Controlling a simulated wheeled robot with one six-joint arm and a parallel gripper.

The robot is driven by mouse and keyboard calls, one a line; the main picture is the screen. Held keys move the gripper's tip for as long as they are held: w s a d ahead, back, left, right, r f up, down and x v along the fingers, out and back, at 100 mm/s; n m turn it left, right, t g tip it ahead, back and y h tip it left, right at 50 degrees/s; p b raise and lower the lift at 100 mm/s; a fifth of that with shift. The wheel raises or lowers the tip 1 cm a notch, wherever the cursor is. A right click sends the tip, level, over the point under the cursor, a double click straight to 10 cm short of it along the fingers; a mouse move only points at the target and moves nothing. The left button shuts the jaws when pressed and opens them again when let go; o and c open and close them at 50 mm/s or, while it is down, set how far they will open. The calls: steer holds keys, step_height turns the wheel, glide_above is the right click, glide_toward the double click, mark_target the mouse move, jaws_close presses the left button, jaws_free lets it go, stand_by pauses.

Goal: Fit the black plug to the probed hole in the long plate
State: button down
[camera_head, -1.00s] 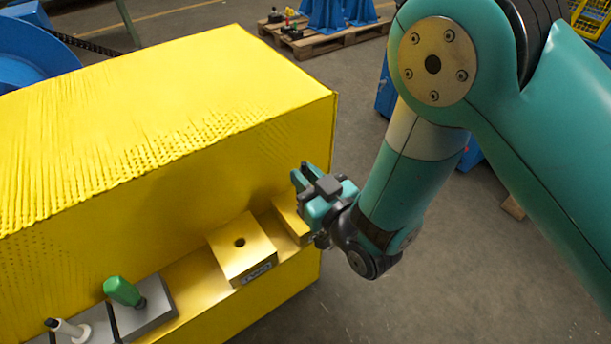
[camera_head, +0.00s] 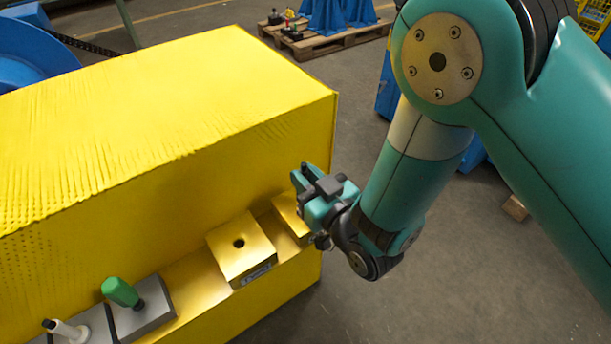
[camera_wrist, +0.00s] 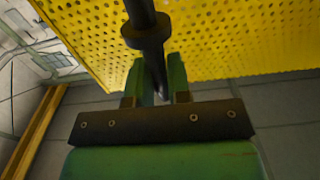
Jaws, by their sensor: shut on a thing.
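My gripper (camera_head: 306,180) is beside the front right end of the yellow housing, above the ledge. In the wrist view, its green fingers (camera_wrist: 160,82) are shut on a black plug (camera_wrist: 146,35). The plug has a dark shaft with a wider collar, and it extends from between the fingers to the top edge of that view. In the head view a dark part shows at the gripper, but the plug is hard to make out there. I cannot pick out the long plate or a probed hole for certain.
The yellow housing (camera_head: 170,120) fills the left. On its ledge are a yellow block with an empty hole (camera_head: 241,262), a green-handled piece (camera_head: 121,291) in a grey block, and a white-handled piece (camera_head: 68,331). Open floor (camera_head: 430,300) lies to the right.

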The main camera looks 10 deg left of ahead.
steer(key=shift+f+b, duration=2.05)
steer(key=shift+b, duration=0.05)
steer(key=c, duration=1)
jaws_free()
steer(key=shift+s, duration=0.1)
